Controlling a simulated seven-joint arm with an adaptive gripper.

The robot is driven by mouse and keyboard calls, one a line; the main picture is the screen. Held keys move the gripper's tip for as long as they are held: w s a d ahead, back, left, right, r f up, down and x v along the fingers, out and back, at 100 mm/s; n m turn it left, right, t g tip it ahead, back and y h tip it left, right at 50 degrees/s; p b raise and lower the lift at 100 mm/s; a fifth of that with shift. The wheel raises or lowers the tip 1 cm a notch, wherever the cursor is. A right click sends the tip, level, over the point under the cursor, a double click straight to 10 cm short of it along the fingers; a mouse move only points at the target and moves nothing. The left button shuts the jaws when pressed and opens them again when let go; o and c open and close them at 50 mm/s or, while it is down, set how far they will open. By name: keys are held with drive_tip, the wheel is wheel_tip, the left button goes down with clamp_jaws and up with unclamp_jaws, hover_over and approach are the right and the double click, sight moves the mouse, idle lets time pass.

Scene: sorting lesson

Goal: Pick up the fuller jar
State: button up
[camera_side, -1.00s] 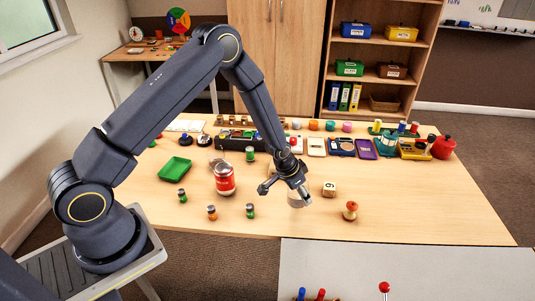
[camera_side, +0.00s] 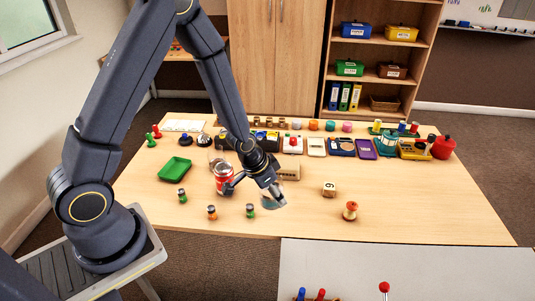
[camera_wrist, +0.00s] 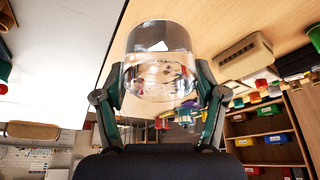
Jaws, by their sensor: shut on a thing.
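My gripper (camera_side: 262,188) is shut on a clear jar (camera_side: 272,201). In the wrist view the gripper (camera_wrist: 160,100) has a finger on each side of the see-through jar (camera_wrist: 158,40). In the side view the jar is tilted and shows near the front of the wooden table (camera_side: 330,218). A second, glassy shape (camera_side: 214,156) shows behind the red can, partly hidden; I cannot tell whether it is a jar or what it holds.
A red can (camera_side: 222,180) stands just left of my gripper. Small figures stand at the front, one green (camera_side: 250,211), one orange (camera_side: 212,213). A beige box (camera_side: 289,171) and a lettered cube (camera_side: 329,189) lie to the right. The right front table is mostly clear.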

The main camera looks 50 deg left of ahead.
drive_tip(key=shift+s+r, duration=0.35)
drive_tip(key=shift+s, duration=0.4)
drive_tip(key=shift+s+a+f, duration=0.1)
drive_tip(key=shift+s, duration=0.15)
idle(0.7)
